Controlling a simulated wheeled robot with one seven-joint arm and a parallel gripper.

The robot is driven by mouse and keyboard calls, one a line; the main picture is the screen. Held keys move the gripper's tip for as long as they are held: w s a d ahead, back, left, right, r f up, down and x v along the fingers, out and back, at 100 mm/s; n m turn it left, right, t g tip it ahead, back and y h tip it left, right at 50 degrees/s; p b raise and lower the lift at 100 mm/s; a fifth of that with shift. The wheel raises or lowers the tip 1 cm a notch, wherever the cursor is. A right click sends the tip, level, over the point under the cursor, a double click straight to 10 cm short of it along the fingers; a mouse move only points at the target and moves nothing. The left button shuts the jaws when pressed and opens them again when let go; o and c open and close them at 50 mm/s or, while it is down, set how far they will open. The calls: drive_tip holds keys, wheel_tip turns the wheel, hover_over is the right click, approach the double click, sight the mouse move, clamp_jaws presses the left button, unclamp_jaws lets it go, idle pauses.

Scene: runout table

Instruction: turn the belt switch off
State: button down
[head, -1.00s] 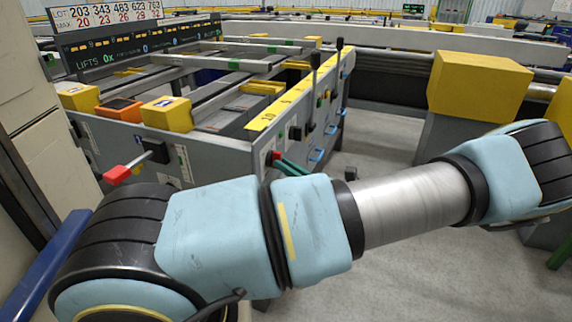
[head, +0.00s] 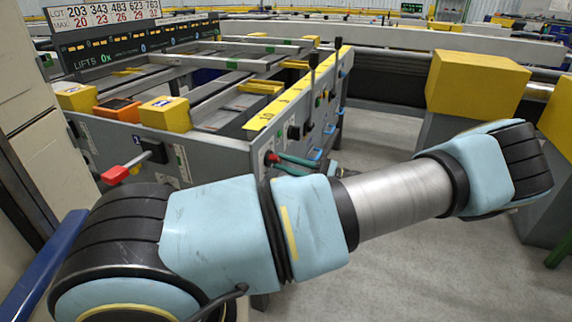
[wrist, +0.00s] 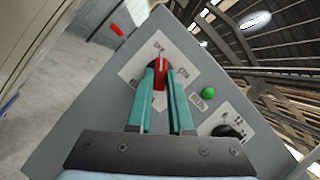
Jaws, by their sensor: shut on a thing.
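The belt switch has a red handle (wrist: 160,74) on a pale label plate (wrist: 136,68) fixed to a grey panel (wrist: 90,110). In the wrist view the handle points up the picture, towards small lettering at the plate's top that looks like OFF; another label is to its right. My gripper (wrist: 160,77) has its two teal fingers shut on the handle, one on each side, hiding its base. In the head view the red of the switch (head: 269,157) shows on the table's end, with my teal fingers (head: 297,163) reaching it from the right.
A green button (wrist: 208,93) and a black knob (wrist: 229,132) are right of the switch. A red-tipped lever (head: 116,173) sticks out at left. Black upright levers (head: 312,70) stand along the table side. A yellow box (head: 478,82) stands at right; grey floor lies between.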

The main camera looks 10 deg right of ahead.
drive_tip(key=shift+n+g, duration=0.4)
drive_tip(key=shift+n, duration=0.4)
drive_tip(key=c, duration=0.8)
unclamp_jaws()
drive_tip(key=b+v, duration=0.1)
drive_tip(key=v, duration=0.9)
drive_tip(key=shift+d, duration=0.4)
drive_tip(key=shift+s, duration=0.1)
